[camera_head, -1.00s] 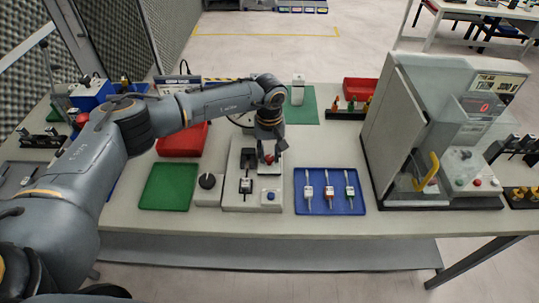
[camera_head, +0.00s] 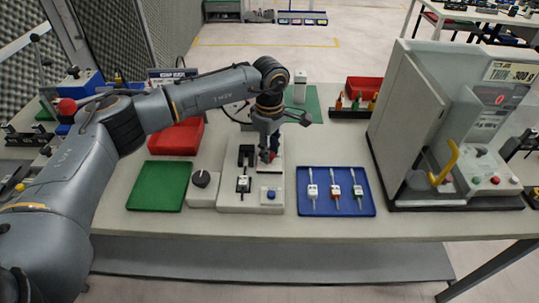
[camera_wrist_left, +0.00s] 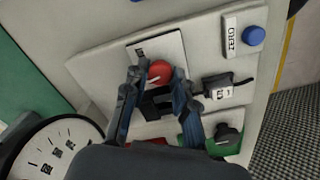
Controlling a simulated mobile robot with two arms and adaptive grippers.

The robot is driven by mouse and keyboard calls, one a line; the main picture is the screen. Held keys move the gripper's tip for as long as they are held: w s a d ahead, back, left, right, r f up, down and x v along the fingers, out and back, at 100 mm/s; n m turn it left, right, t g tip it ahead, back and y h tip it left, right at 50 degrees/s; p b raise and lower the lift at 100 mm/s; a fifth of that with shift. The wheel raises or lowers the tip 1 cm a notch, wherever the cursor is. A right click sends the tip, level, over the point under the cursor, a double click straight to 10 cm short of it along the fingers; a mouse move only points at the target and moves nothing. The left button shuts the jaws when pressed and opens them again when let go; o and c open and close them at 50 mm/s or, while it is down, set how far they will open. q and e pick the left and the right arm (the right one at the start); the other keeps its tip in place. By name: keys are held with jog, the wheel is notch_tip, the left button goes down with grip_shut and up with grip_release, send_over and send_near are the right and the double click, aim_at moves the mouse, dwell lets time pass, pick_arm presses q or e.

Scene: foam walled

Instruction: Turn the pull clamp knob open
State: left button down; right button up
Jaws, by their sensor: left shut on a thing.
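My left gripper (camera_head: 268,156) points down at the back right of a pale fixture block (camera_head: 232,199). It is shut on the red knob (camera_wrist_left: 159,72) of the pull clamp. In the left wrist view the knob sits between the two fingertips, above a white plate (camera_wrist_left: 172,48). A black clamp body (camera_wrist_left: 155,103) shows between the fingers. In the head view the fingers mostly hide the knob. My right gripper is not in view.
A blue tray (camera_head: 336,209) with 3 tools lies right. A tall machine (camera_head: 420,120) stands further right.

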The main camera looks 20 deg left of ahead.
pick_arm(q)
jog(key=n+b, duration=0.2)
jog(key=n, duration=0.1)
jog(key=shift+f+n, duration=0.1)
jog(key=shift+n, duration=0.2)
jog(key=shift+n+b, duration=0.55)
jog(key=shift+n, duration=0.95)
jog(key=c, duration=1.1)
grip_release()
jog(key=shift+o, duration=0.2)
notch_tip(320, 180, up, 12)
